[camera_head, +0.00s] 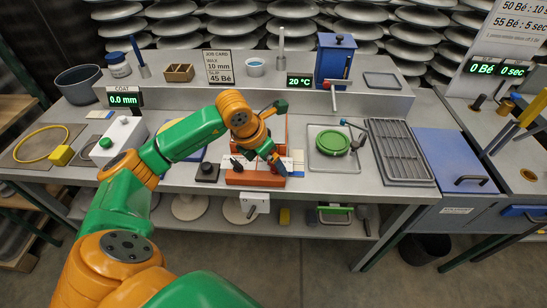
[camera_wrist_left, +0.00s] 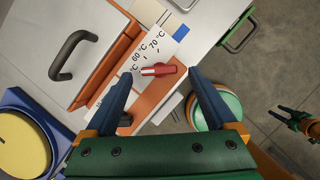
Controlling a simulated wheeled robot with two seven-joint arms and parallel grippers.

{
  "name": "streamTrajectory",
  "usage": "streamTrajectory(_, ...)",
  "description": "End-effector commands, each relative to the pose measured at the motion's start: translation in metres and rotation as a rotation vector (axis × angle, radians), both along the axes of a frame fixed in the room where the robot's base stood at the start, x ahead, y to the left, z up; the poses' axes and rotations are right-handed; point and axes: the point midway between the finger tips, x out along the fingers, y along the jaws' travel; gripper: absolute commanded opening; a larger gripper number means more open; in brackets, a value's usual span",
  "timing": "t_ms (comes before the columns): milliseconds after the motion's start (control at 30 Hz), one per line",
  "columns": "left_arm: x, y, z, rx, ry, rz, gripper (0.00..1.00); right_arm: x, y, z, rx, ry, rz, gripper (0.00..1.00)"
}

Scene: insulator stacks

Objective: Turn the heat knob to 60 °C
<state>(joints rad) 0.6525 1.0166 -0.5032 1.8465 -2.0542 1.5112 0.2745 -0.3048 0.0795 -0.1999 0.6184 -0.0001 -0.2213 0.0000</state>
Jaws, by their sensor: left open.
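The heat knob (camera_wrist_left: 158,70) is a red bar with a white end on an orange device (camera_wrist_left: 150,102). Its white end points left in the left wrist view, toward a partly hidden °C mark below the 60 °C mark (camera_wrist_left: 139,54); the 70 °C mark (camera_wrist_left: 156,40) is farther up. My left gripper (camera_wrist_left: 158,82) is open, with one dark finger on each side of the knob; I cannot tell whether either touches it. In the head view my left gripper (camera_head: 270,158) is low over the orange device (camera_head: 256,180). A small gripper-like part, apparently my right gripper (camera_wrist_left: 300,122), shows at the right edge.
A display (camera_head: 299,81) reads 20 °C. A tray with a green disc (camera_head: 332,142) and a wire rack (camera_head: 402,150) stand to the right. A black knob block (camera_head: 207,171) is left of the device. A grey curved handle (camera_wrist_left: 70,55) rises beside the scale.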

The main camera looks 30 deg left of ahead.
Motion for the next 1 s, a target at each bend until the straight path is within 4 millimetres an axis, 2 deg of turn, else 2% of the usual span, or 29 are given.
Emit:
streamTrajectory(100, 0.0033, -0.0012, -0.0087, -0.001, 0.001, 0.000, 0.90, 0.0005, 0.0000, 0.0015, 0.000, -0.001, 0.000, 0.50)
streamTrajectory(300, 0.0041, -0.0014, -0.0104, -0.001, -0.001, 0.000, 0.90, 0.0030, 0.0002, 0.0013, 0.000, -0.006, 0.000, 0.50)
streamTrajectory(333, 0.0040, -0.0013, -0.0103, -0.001, -0.001, 0.000, 0.87, 0.0031, 0.0002, 0.0013, 0.000, -0.006, 0.000, 0.50)
streamTrajectory(633, 0.0039, -0.0012, -0.0101, -0.001, 0.000, 0.000, 0.06, 0.0037, 0.0002, 0.0013, 0.001, -0.008, 0.000, 0.50)
streamTrajectory(1000, 0.0044, 0.0001, -0.0117, 0.000, -0.001, -0.077, 0.04, 0.0042, 0.0002, -0.0057, 0.001, -0.008, 0.000, 0.50)
